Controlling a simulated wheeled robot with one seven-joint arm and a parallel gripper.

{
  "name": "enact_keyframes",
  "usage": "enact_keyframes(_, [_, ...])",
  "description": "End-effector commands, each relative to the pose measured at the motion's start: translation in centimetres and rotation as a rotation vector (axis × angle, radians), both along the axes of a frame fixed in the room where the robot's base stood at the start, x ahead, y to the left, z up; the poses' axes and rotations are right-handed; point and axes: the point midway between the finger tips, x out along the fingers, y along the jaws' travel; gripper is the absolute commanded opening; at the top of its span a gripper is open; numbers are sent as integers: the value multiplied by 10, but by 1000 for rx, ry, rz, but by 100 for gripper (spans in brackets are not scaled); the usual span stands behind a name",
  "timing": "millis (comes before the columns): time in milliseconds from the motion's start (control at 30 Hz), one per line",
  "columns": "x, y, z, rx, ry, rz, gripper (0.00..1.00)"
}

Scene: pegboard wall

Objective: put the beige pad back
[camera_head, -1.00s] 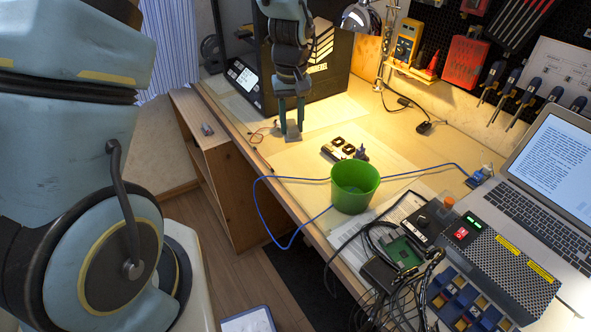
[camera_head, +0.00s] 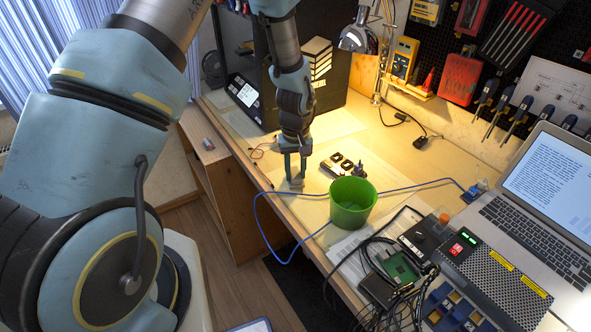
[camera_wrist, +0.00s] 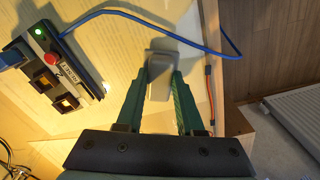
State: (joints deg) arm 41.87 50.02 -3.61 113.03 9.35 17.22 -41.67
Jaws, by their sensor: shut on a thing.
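The beige pad (camera_wrist: 159,76), a small greyish-beige block, is gripped between my two fingertips. In the head view the pad (camera_head: 295,184) shows small and pale under the fingers. My gripper (camera_wrist: 160,82) is shut on it, over the tabletop near its left edge; in the head view my gripper (camera_head: 294,174) points down, left of the small box. I cannot tell whether the pad touches the table. The small box (camera_wrist: 66,74) has dark square recesses with yellow inside, a red button and a green light. In the head view the box (camera_head: 335,166) lies beyond the green cup.
A green cup (camera_head: 351,207) stands to the right of my gripper. A blue cable (camera_head: 405,188) loops across the table and over its edge. Tangled wires, a green board (camera_head: 401,267) and a laptop (camera_head: 540,190) fill the right side. A lamp (camera_head: 358,38) stands behind.

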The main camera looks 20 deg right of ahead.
Motion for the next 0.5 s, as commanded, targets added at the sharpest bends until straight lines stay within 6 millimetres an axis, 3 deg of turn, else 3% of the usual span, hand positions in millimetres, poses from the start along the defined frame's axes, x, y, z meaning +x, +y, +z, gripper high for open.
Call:
enact_keyframes(200, [0,0,-4,0,0,0,0])
enact_keyframes(233, [0,0,-4,0,0,0,37])
enact_keyframes(500, [0,0,-3,0,0,0,66])
